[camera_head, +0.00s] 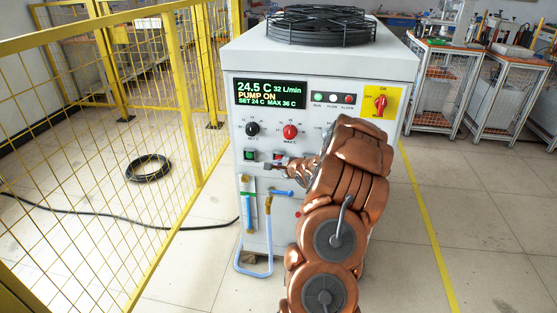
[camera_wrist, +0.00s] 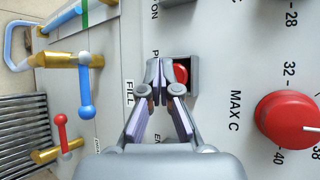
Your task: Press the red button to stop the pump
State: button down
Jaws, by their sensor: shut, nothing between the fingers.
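The white pump cabinet (camera_head: 318,100) stands ahead, and its display (camera_head: 270,94) reads "PUMP ON". The red button (camera_wrist: 181,74) sits in a square grey housing (camera_wrist: 194,75) on the panel. In the wrist view my gripper (camera_wrist: 157,75) is shut and empty, its fingertips just left of the red button and overlapping the housing's edge. I cannot tell whether they touch it. In the head view my gripper (camera_head: 270,166) is at the panel, just below the button's housing (camera_head: 281,156), and my arm covers part of the panel to the right.
A green button (camera_head: 250,155) is left of the red one. A black knob (camera_head: 252,129) and red MAX C knob (camera_head: 290,132) are above. Pipes with a blue valve handle (camera_wrist: 86,85) and red one (camera_wrist: 61,133) are below. A yellow fence (camera_head: 100,130) stands left.

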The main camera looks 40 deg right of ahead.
jog(key=shift+d+r+p, duration=0.1)
jog(key=shift+p, duration=0.55)
jog(key=shift+w+d+p, duration=0.5)
jog(key=shift+d+p, duration=0.15)
jog(key=shift+p, duration=1.65)
dwell(1.4)
jog(key=shift+s+a, duration=0.1)
dwell(0.3)
jog(key=shift+s+a, duration=0.4)
jog(key=shift+a, duration=0.25)
jog(key=shift+s+a+b, duration=0.75)
jog(key=shift+a, duration=0.3)
jog(key=shift+s+a+b, duration=0.7)
jog(key=shift+a, duration=0.3)
